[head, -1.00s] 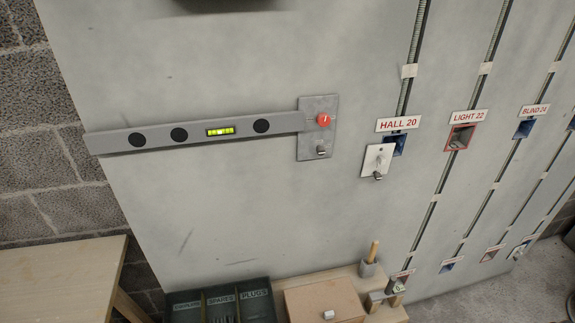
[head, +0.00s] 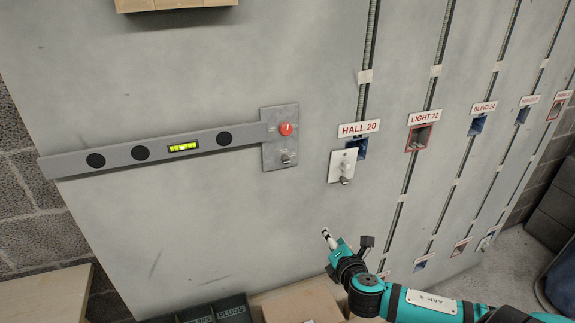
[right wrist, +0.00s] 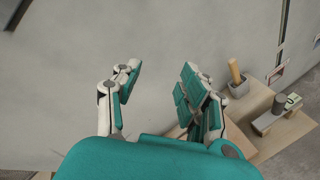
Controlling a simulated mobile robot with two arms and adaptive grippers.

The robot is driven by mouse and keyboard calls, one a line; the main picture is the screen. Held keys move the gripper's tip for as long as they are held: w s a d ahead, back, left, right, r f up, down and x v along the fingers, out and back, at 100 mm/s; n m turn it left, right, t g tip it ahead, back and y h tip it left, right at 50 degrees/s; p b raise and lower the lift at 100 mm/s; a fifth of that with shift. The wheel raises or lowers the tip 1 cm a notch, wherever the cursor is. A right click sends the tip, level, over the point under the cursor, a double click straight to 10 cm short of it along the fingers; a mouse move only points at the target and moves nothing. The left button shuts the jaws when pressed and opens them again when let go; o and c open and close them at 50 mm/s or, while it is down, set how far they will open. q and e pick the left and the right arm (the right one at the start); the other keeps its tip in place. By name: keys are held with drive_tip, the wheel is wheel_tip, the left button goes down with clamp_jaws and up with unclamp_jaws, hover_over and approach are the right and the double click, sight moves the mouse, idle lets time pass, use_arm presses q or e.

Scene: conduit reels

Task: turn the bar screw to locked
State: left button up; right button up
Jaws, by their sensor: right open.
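The grey bar (head: 105,169) with a green level vial (head: 183,147) slopes slightly up to the right across the wall panel. Its right end meets a grey metal plate (head: 281,113). A round red screw knob (head: 286,129) with a pale mark sits on that plate; its small lettering is unreadable. A small metal knob (head: 288,159) sits lower on the plate. My right gripper (head: 348,242) is below and right of the plate, well apart from it. In the right wrist view its fingers (right wrist: 160,76) are spread and empty. My left gripper is not seen.
A white switch plate (head: 342,166) hangs at the HALL 20 box, above my right gripper. Labelled boxes and conduits run along the right. Below stand a dark divided bin (head: 232,308) and a wooden box (head: 303,303). The panel below the bar is bare.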

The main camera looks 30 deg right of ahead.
drive_tip(key=s+a+r+n+t+y, duration=0.1)
drive_tip(key=a+r+n+t, duration=0.2)
drive_tip(key=r, duration=0.6)
drive_tip(key=s+a+r+n+t, duration=0.1)
drive_tip(key=a+r+n, duration=0.1)
drive_tip(key=a+r, duration=0.45)
drive_tip(key=p, duration=0.3)
approach(287, 162)
drive_tip(key=x, duration=0.8)
drive_tip(key=shift+w, duration=0.15)
drive_tip(key=shift+w+d+t+y, duration=0.2)
drive_tip(key=shift+w+t+y, duration=0.15)
drive_tip(key=shift+w, duration=0.2)
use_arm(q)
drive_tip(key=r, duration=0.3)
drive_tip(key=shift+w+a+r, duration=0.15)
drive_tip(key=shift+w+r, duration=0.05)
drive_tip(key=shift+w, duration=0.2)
use_arm(e)
clamp_jaws()
